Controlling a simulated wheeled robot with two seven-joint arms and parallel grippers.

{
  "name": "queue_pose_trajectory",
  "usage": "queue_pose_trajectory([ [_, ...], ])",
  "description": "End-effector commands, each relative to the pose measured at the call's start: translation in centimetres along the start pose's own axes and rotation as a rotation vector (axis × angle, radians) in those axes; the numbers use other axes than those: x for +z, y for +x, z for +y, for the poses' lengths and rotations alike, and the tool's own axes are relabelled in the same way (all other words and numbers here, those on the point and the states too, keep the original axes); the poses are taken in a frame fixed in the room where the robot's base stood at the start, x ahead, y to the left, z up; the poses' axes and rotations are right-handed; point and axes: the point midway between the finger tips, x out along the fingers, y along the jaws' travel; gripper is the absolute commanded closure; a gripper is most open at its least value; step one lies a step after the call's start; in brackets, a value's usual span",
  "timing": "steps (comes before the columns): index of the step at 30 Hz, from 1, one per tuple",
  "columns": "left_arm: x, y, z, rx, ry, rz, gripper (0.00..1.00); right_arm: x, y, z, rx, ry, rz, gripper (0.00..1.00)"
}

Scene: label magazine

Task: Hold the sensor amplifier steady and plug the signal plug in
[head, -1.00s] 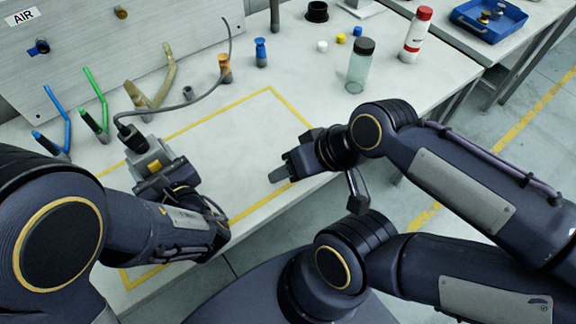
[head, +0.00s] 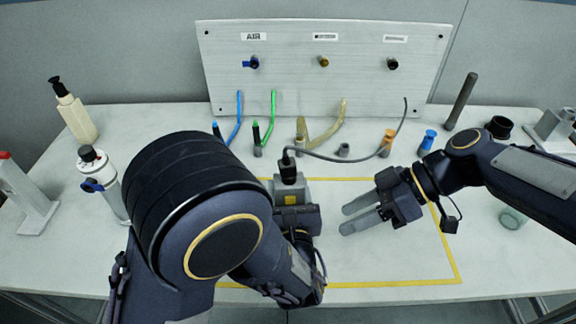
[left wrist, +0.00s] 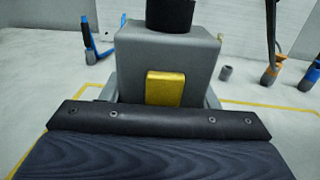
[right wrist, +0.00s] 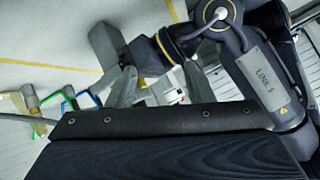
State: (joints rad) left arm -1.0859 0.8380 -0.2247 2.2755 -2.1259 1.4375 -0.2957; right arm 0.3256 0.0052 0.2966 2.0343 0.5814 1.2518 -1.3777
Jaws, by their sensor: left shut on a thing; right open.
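The sensor amplifier (head: 293,185) is a grey box with a yellow patch, standing in the middle of the table. It fills the middle of the left wrist view (left wrist: 140,67). My left gripper (head: 292,208) is shut on it from the front. The black signal plug (head: 287,171) stands upright on top of the amplifier, with a dark cable running right. Its lower part shows in the left wrist view (left wrist: 170,14); I cannot tell whether it is fully seated. My right gripper (head: 348,218) is open and empty, to the right of the amplifier and apart from it.
A panel (head: 290,85) with an AIR label stands behind. Blue, green and tan hooked tubes stand before it. The yellow-outlined area is clear right of the amplifier.

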Motion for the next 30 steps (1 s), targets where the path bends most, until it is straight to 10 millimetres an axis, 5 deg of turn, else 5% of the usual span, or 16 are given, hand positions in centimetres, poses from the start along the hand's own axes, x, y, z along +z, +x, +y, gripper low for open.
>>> queue_pose_trajectory([
  [6, 0.0, 0.0, 0.0, 0.000, -0.001, -0.001, 0.76, -4.9, 0.0, 3.4, -0.209, -0.416, 0.320, 0.53],
  [14, 0.0, 0.0, 0.0, 0.000, -0.001, -0.001, 0.76, -7.6, -1.4, 6.0, -0.221, -0.696, 0.617, 0.53],
  [30, 0.0, 0.0, 0.0, 0.000, 0.000, 0.000, 0.76, -11.2, 3.6, 3.6, -0.214, -0.738, 0.657, 0.53],
])
